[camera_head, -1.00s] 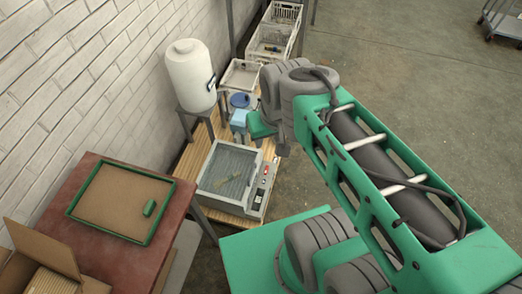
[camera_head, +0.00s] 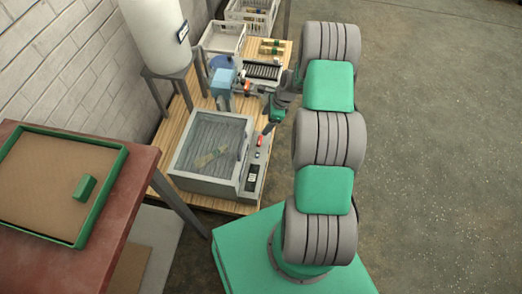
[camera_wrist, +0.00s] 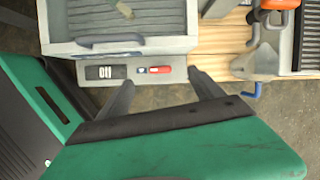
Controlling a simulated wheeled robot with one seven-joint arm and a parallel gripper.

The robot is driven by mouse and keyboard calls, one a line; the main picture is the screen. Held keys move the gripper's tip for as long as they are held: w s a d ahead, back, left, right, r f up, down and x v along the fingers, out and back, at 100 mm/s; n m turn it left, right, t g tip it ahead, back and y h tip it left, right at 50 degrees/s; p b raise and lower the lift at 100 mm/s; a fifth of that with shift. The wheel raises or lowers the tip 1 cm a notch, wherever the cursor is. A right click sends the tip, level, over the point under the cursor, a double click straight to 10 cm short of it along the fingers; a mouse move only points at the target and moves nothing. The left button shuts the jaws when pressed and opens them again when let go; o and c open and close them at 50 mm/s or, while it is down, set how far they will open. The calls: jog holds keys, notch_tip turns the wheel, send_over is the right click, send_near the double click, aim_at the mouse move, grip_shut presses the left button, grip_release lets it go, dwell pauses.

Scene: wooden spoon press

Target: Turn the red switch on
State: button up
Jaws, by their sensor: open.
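A grey press machine with a transparent ribbed lid (camera_head: 208,150) stands on the wooden platform; a small light wooden piece shows through the lid. Its control strip along the right side carries a red switch (camera_head: 259,141) and a black-and-white panel (camera_head: 252,175). The wrist view shows the red switch (camera_wrist: 160,70) on the strip, with a small blue-and-white mark to its left. My gripper (camera_wrist: 160,80) is open and empty, with one dark finger on each side of the switch's position in the picture. In the head view my gripper (camera_head: 268,129) is just beyond the switch. Contact cannot be made out.
A blue device (camera_head: 222,82) and orange-handled tool parts (camera_wrist: 278,5) stand close beyond the machine. A white tank (camera_head: 155,35) is on a stand at the left. A red table with a green-rimmed tray (camera_head: 100,200) is at the near left. Open floor lies to the right.

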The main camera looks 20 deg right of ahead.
jog(key=m, duration=0.2)
send_near(260, 140)
jog(key=f, duration=0.1)
jog(key=b+x, duration=0.1)
jog(key=x, duration=0.3)
jog(key=b+x, duration=0.2)
jog(key=x, duration=0.1)
jog(key=shift+w+a+f, duration=0.25)
jog(key=shift+w, duration=0.05)
jog(key=c, duration=1.4)
